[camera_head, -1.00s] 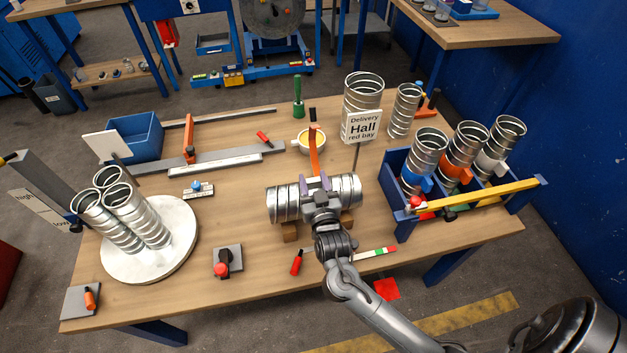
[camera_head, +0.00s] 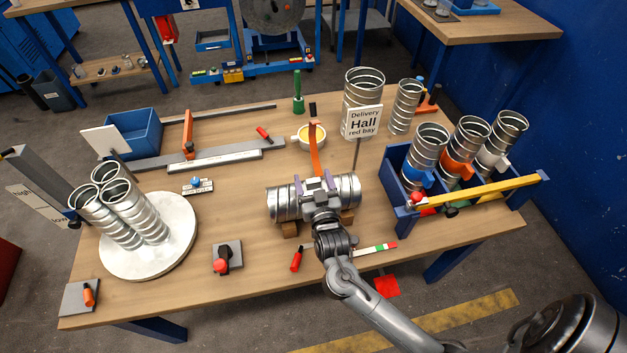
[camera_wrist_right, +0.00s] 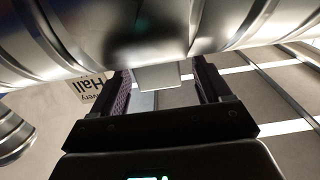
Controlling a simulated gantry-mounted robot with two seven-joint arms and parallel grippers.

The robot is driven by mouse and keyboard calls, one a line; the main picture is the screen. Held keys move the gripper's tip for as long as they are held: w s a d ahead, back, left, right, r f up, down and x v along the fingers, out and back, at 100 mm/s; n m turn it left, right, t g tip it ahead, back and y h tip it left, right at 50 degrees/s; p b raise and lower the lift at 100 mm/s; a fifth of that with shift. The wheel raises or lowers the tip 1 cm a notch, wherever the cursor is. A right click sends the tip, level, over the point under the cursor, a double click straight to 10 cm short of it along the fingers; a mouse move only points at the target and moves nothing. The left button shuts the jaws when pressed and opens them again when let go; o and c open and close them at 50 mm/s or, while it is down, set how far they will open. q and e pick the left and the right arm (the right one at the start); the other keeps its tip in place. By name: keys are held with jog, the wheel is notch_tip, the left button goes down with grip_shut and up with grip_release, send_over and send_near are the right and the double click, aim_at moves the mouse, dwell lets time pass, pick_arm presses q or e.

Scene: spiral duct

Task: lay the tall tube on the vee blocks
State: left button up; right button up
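The tall tube, a shiny ribbed metal duct (camera_head: 285,203), lies on its side, left to right, on the wooden vee blocks (camera_head: 290,229) near the table's middle. The blocks are mostly hidden under it. My right gripper (camera_head: 315,184) is at the tube's middle, its purple-padded fingers apart. In the right wrist view the tube (camera_wrist_right: 235,25) fills the top, and a small grey tab (camera_wrist_right: 158,77) sits between the open fingers (camera_wrist_right: 163,85), with a gap visible on its right side. My left gripper is not in view.
A blue rack (camera_head: 399,203) with several upright tubes and a yellow bar stands right. A "Delivery Hall" sign (camera_head: 362,122) stands behind the tube. A white round plate (camera_head: 183,215) with three tubes is left.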

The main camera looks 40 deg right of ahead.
jog(key=shift+f, duration=0.15)
jog(key=shift+s, duration=0.1)
jog(key=shift+s+a, duration=0.2)
jog(key=p+v, duration=0.2)
jog(key=v, duration=0.8)
jog(key=shift+s, duration=0.15)
dwell(0.3)
